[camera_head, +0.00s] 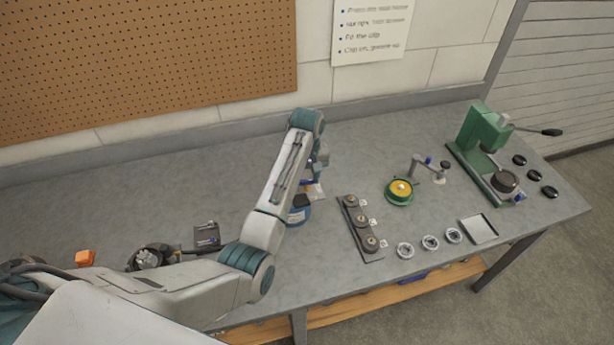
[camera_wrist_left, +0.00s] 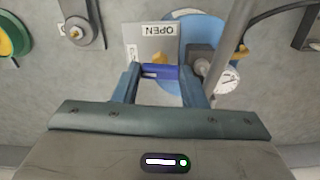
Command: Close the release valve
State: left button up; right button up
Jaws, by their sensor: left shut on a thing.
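My left gripper (camera_wrist_left: 158,78) is shut on a blue bar-like handle (camera_wrist_left: 160,71), which looks like the release valve's handle; it lies crosswise between the fingers. Just beyond it is a grey plate (camera_wrist_left: 143,40) with a white label reading OPEN, upside down in the left wrist view. A yellow part shows at the plate's lower edge. A blue round base (camera_wrist_left: 205,28) and a white-faced gauge (camera_wrist_left: 228,79) are just right of the handle. In the head view my left arm hides most of the valve; part of the blue base (camera_head: 299,216) shows beside the forearm. My right gripper is not in view.
On the grey bench (camera_head: 370,155), a dark strip with several round parts (camera_head: 360,228) and a green-yellow round fixture (camera_head: 399,191) stand right of the valve. A green press (camera_head: 485,140) is farther right.

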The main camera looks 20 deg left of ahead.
pick_arm(q)
jog(key=shift+n, duration=0.6)
jog(key=o, duration=0.7)
jog(key=shift+w, duration=0.1)
